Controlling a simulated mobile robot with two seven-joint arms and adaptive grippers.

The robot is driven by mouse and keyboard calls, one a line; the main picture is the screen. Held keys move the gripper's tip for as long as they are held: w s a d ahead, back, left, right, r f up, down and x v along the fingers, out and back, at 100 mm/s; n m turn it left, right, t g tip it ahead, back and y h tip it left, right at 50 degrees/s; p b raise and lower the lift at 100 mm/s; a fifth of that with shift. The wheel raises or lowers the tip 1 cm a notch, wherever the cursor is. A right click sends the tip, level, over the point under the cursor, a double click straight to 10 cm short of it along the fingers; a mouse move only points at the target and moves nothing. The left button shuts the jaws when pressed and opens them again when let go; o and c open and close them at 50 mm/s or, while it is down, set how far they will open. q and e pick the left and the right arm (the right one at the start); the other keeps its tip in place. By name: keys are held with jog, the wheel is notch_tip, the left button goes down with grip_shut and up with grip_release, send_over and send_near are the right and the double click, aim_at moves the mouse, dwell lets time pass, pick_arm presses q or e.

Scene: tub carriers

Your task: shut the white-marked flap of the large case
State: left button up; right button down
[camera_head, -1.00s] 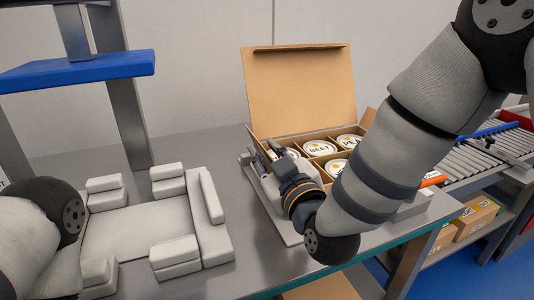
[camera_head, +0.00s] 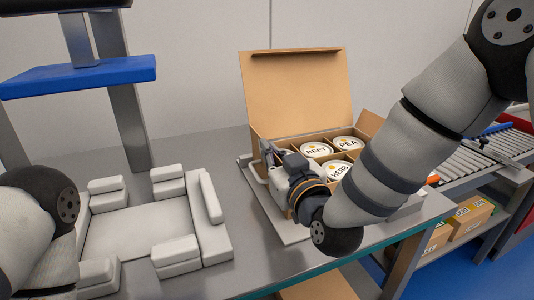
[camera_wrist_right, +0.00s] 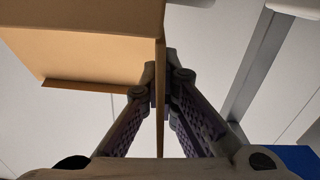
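The large case (camera_head: 285,155) is an open cardboard box on the bench, with its back lid (camera_head: 297,90) standing up. My right gripper (camera_head: 268,152) is at the case's left side and hides most of that side in the head view. In the right wrist view, a thin cardboard flap (camera_wrist_right: 160,135) shows edge-on between the fingers of my right gripper (camera_wrist_right: 161,85). The fingers lean together with their tips close against it on both sides. I see no white mark on it. My left arm shows at the left edge, but its gripper is out of view.
Labelled round tubs (camera_head: 316,149) sit in the case's compartments. A grey padded fixture (camera_head: 140,230) lies to the left on the bench. A blue shelf (camera_head: 75,75) stands behind it. A roller conveyor (camera_head: 480,160) is at the right, with cartons (camera_head: 468,218) below.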

jog(key=shift+w+d+f+m, duration=0.1)
jog(key=shift+d+m, duration=0.2)
jog(key=shift+m, duration=0.35)
jog(key=shift+w+d+r+m, duration=0.1)
jog(key=shift+d+m, duration=0.15)
jog(key=shift+m, duration=0.35)
jog(key=shift+w+d+f+m, duration=0.1)
jog(key=shift+d+m, duration=0.2)
jog(key=shift+m, duration=0.35)
jog(key=c, duration=1.9)
grip_release()
jog(key=v, duration=1.2)
